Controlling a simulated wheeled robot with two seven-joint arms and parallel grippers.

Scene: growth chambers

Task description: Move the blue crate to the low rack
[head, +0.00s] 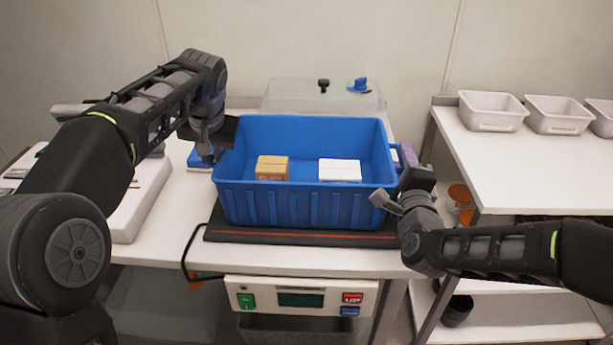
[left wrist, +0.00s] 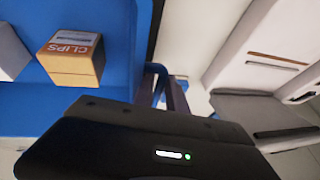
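The blue crate (head: 305,205) sits upright on a black platform (head: 300,236) on the white bench. Inside it are a brown box (head: 272,168) and a white box (head: 340,170). In the left wrist view the crate (left wrist: 115,20) shows with the brown box, labelled CLIPS (left wrist: 72,58). My left gripper (head: 218,150) is at the crate's left end. My right gripper (head: 398,190) is at its right end, close to the rim. The fingertips are mostly hidden at both ends, so I cannot tell whether either one grips the crate.
A white rack (head: 530,165) on the right holds several pale bins (head: 492,110) on top, with lower shelves (head: 530,305) beneath. A lidded clear box (head: 290,93) stands behind the crate. A control panel (head: 300,298) is below the bench. A pale device (head: 140,200) stands left.

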